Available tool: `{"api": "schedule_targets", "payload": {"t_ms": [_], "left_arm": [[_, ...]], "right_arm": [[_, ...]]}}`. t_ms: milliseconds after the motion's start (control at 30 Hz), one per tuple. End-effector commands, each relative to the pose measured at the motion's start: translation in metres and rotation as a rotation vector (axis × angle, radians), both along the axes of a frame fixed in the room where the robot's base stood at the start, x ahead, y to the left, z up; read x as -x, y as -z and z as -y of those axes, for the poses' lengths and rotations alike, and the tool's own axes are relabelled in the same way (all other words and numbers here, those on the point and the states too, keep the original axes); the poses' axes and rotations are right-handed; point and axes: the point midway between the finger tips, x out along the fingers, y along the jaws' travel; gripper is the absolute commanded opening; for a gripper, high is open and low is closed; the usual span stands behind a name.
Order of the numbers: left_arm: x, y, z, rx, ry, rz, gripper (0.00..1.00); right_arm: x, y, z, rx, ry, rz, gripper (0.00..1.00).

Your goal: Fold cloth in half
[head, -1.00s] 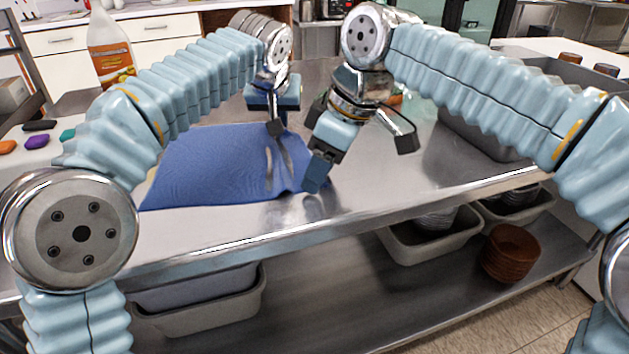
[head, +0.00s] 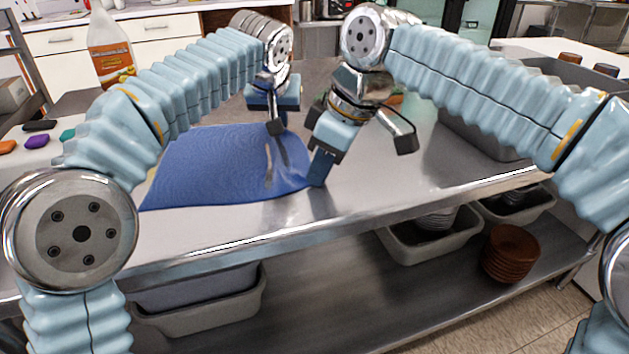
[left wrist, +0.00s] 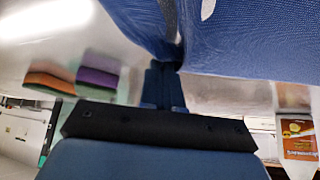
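The blue cloth (head: 210,165) lies on the steel table toward the left, with pale creases near its right side. My left gripper (head: 275,127) is over the cloth's far right part. In the left wrist view its fingers (left wrist: 164,88) meet at a pinched gather of the cloth (left wrist: 240,45), so it looks shut on it. My right gripper (head: 318,178) points down at the cloth's near right corner, which runs up to its fingertips. It looks shut on that corner, though the gap between its fingers is hidden.
A bottle with an orange label (head: 108,48) stands at the back left. Small coloured items, including a purple one (head: 36,142), lie at the left. A grey bin (head: 485,135) stands on the right. The table (head: 400,185) is bare right of the cloth.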

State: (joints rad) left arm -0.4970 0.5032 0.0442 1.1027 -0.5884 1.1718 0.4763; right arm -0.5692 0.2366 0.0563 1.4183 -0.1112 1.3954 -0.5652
Motion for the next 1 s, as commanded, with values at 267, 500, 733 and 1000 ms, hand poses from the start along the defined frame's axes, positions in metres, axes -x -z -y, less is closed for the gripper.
{"api": "schedule_targets", "payload": {"t_ms": [267,500,733,1000], "left_arm": [[0.0,0.002,0.0,-0.002,0.0,-0.005,0.0],[0.0,0.003,0.0,-0.002,0.0,-0.006,0.0],[0.0,0.003,0.0,-0.003,0.0,-0.006,0.0],[0.0,0.003,0.0,-0.003,0.0,-0.006,0.26]], "right_arm": [[-0.001,-0.004,0.0,-0.001,0.0,0.001,0.0],[-0.001,-0.039,-0.001,0.0,0.0,0.002,0.0],[0.0,-0.05,0.0,0.0,0.0,0.0,0.0],[0.0,-0.05,0.0,0.0,0.0,0.0,0.0]]}}
